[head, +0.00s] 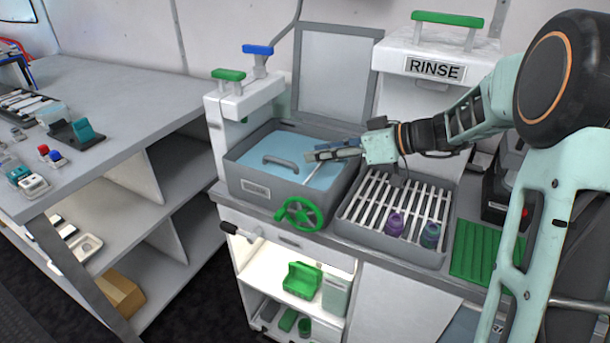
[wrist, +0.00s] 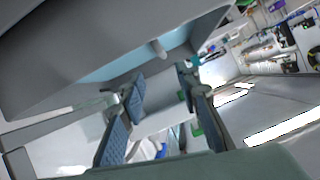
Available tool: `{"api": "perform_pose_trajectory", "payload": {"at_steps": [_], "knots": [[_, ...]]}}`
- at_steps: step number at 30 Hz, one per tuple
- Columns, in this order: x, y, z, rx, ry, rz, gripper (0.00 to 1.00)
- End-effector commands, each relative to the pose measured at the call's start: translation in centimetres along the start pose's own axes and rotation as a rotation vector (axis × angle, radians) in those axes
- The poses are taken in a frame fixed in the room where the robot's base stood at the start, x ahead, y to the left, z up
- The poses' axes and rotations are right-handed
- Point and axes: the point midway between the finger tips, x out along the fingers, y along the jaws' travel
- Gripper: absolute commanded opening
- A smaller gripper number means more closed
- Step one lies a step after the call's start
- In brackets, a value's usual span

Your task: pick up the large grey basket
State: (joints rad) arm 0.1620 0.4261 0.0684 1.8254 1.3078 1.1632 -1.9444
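A large grey rectangular tub (head: 255,185) with pale blue inside stands on the counter in the head view. It has a curved grey handle (head: 281,160) and a label on its front; I take it as the large grey basket. My gripper (head: 318,154) is over the right part of the tub, right of the handle. In the wrist view, my gripper (wrist: 161,88) has its two blue-padded fingers spread, with nothing held between them. A grey wall (wrist: 90,45) with pale blue beside it, likely the tub, fills the upper left there. Contact with the tub cannot be told.
A slatted rack (head: 390,245) with a purple bottle (head: 396,224) and a teal bottle (head: 430,235) adjoins the tub on the right. A green handwheel (head: 299,214) is in front. The RINSE unit (head: 435,68) and a grey panel (head: 335,75) stand behind. A shelved table (head: 130,100) is left.

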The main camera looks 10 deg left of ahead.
Motion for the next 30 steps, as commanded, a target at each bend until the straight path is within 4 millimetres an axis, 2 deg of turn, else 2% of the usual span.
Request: {"api": "perform_pose_trajectory", "payload": {"at_steps": [8, 15, 23, 30], "knots": [[1.4, -0.6, 0.2, -0.018, 0.033, -0.038, 0.3], [5.1, -0.8, 0.2, -0.016, 0.031, -0.037, 0.3], [7.3, -0.8, 0.3, -0.016, 0.03, -0.036, 0.3], [10.7, -0.9, 0.4, -0.016, 0.03, -0.036, 0.3]]}}
